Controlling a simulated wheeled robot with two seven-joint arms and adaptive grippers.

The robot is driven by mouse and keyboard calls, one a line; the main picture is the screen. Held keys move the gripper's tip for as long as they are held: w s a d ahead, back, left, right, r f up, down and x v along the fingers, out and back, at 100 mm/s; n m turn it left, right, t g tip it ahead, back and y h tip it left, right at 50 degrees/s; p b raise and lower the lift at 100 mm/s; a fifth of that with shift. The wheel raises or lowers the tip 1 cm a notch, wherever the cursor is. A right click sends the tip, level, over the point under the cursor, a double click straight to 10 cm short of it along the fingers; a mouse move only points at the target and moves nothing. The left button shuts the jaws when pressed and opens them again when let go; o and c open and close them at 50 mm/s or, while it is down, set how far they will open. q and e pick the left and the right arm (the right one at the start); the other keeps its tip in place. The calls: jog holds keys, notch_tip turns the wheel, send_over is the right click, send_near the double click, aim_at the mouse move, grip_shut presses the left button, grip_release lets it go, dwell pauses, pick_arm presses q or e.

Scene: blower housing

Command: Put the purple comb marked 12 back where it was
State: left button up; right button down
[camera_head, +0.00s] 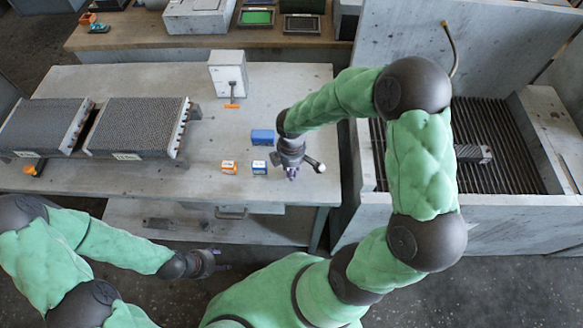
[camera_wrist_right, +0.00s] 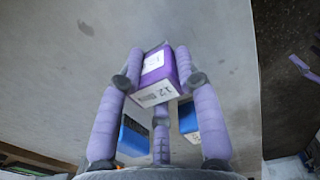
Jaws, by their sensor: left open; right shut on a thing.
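The purple comb marked 12 (camera_wrist_right: 160,75) sits between the purple fingers of my right gripper (camera_wrist_right: 158,68) in the right wrist view. Its white label with the 12 faces the camera. In the head view my right gripper (camera_head: 292,174) is over the right end of the grey table, just right of the blue blocks; little of the comb shows there. I cannot tell whether the comb touches the table. My left gripper (camera_head: 219,264) is open and empty, low in front of the table.
A blue block (camera_head: 262,136), another blue block (camera_head: 259,168) and an orange block (camera_head: 229,168) stand close left of my right gripper. A white box (camera_head: 228,72) and two finned units (camera_head: 137,125) stand on the table (camera_head: 215,190). A slatted bin (camera_head: 525,170) is at right.

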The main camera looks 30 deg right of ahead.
jog(key=c, duration=0.9)
grip_release()
jog(key=shift+o, duration=0.2)
jog(key=shift+r+p, duration=0.3)
jog(key=shift+r, duration=0.1)
notch_tip(320, 180, up, 11)
jog(key=p, duration=0.2)
jog(key=shift+r+p, duration=0.2)
jog(key=shift+p, duration=0.1)
